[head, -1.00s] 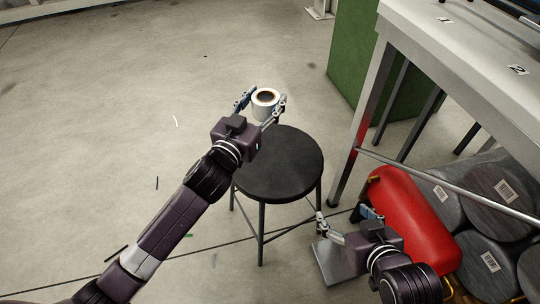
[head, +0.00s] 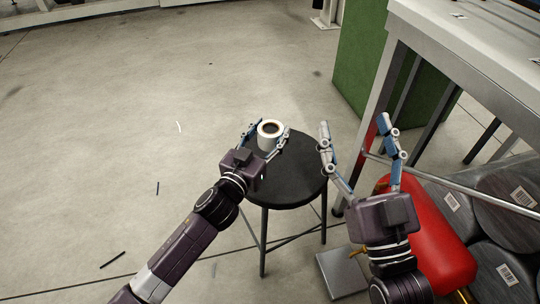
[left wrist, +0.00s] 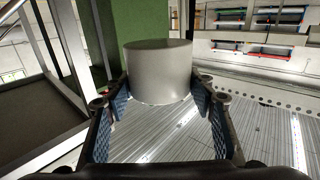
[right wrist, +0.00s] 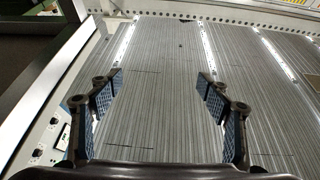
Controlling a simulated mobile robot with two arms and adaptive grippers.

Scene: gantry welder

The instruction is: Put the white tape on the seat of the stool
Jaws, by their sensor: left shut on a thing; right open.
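The white tape (head: 270,135) is a short white roll with a dark centre, held upright between the fingers of my left gripper (head: 264,140). In the head view it overlaps the far left part of the black round seat (head: 290,178) of the stool. I cannot tell whether it touches the seat. In the left wrist view the tape (left wrist: 158,72) sits between the two fingertips as a plain pale cylinder. My right gripper (head: 355,128) is open and empty, to the right of the stool. The right wrist view shows its fingers (right wrist: 160,85) apart with nothing between them.
A grey-topped workbench (head: 480,50) stands at the right, with a green cabinet (head: 358,60) behind its leg. A red tank (head: 428,235) and several grey drums (head: 490,200) lie below it. The floor to the left is open, with small scraps.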

